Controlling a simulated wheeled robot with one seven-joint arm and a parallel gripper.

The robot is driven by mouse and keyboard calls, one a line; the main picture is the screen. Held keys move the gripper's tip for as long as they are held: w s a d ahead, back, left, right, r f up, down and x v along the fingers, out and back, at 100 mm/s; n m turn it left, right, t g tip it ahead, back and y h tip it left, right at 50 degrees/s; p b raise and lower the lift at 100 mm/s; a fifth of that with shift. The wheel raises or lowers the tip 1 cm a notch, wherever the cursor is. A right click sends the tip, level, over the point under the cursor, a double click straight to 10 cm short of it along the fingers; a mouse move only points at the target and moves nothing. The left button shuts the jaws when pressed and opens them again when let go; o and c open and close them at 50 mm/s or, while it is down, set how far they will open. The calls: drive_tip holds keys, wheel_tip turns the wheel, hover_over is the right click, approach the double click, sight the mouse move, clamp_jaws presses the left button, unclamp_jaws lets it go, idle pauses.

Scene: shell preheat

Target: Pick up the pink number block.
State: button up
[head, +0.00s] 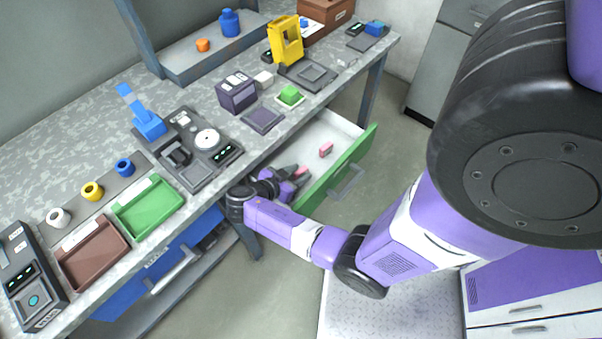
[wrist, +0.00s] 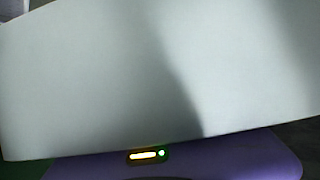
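A small pink block (head: 326,150) lies in the open drawer (head: 345,127) with the green front. A second small pink piece (head: 302,171) shows right beside my gripper (head: 298,181), nearer the drawer's left part; I cannot tell whether it is touched or held. No number is readable on either. My gripper is low at the drawer, left of the first pink block and apart from it. Its dark fingers are too small to tell open or shut. In the wrist view a pale surface (wrist: 100,80) fills most of the picture, and no pink block or fingertips show.
The green drawer front (head: 352,165) stands out from the grey workbench (head: 75,152). Above on the bench are a dark box (head: 236,94), a green block (head: 290,94) on a pad and a yellow frame (head: 285,45). A green tray (head: 150,208) lies left. Floor right of the drawer is clear.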

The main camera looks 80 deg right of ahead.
clamp_jaws()
drive_tip(key=shift+r, duration=0.1)
